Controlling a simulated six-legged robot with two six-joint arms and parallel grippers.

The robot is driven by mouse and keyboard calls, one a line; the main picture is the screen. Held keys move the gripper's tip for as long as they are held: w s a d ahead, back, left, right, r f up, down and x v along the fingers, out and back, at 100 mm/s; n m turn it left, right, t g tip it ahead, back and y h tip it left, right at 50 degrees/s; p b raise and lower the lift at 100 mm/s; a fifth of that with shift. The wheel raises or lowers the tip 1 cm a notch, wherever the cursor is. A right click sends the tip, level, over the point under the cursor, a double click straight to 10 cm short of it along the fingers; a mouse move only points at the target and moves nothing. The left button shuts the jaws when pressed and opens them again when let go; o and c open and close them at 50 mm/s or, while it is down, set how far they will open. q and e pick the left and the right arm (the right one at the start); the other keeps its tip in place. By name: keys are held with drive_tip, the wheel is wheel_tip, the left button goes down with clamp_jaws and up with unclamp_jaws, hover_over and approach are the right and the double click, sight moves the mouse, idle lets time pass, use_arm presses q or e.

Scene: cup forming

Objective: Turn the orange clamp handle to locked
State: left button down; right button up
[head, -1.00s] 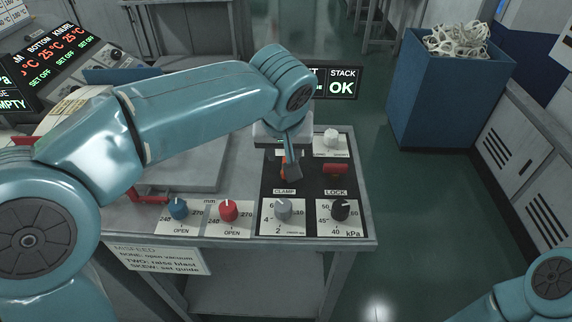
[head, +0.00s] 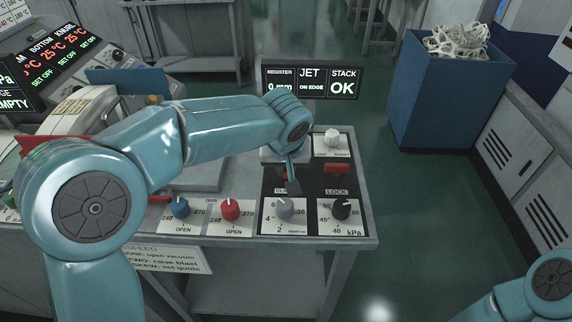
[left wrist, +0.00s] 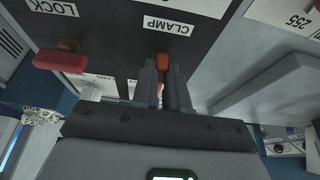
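The orange clamp handle (left wrist: 162,67) sits on the black panel by the CLAMP label; in the left wrist view it shows at the fingertips of my left gripper (left wrist: 163,82). The two fingers stand a narrow gap apart with the handle in line with that gap; I cannot tell whether they press on it. In the head view the left gripper (head: 292,184) is low over the panel and partly covers the CLAMP label. Only a small orange part of the handle (head: 284,173) shows to its left. My right gripper is out of view.
A red LOCK handle (head: 337,168) is close on the right. Grey (head: 284,207) and black (head: 341,207) knobs stand in front, red (head: 230,209) and blue (head: 180,207) knobs to the left. A white knob (head: 332,137) and the display (head: 312,82) are behind.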

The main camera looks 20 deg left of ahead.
use_arm(q)
drive_tip(key=shift+r+m, duration=0.1)
drive_tip(key=shift+m, duration=0.2)
drive_tip(key=shift+a+m+h, duration=0.2)
drive_tip(key=shift+m+h, duration=0.2)
drive_tip(key=shift+m, duration=0.4)
drive_tip(key=shift+a+r+m+h+p, duration=0.15)
drive_tip(key=shift+m+h+p, duration=0.3)
drive_tip(key=shift+m, duration=0.45)
drive_tip(key=m+h+p, duration=0.1)
drive_tip(key=m, duration=0.1)
drive_tip(key=a+m+h+p, duration=0.1)
drive_tip(key=m, duration=0.2)
drive_tip(key=shift+w+p, duration=0.15)
drive_tip(key=shift+p, duration=0.25)
drive_tip(key=m, duration=0.1)
drive_tip(key=m+g, duration=0.1)
drive_tip(key=m, duration=0.1)
drive_tip(key=m+h+p, duration=0.1)
drive_tip(key=shift+w+a+m, duration=0.2)
drive_tip(key=shift+w+m, duration=0.1)
drive_tip(key=shift+m, duration=0.1)
drive_tip(key=shift+w+a+m+g+h+p, duration=0.2)
drive_tip(key=shift+m+g, duration=0.25)
drive_tip(key=shift+m, duration=0.55)
drive_tip(key=shift+w+d+m+g+h+p, duration=0.1)
drive_tip(key=shift+m+g+h+p, duration=0.25)
drive_tip(key=shift+m, duration=0.65)
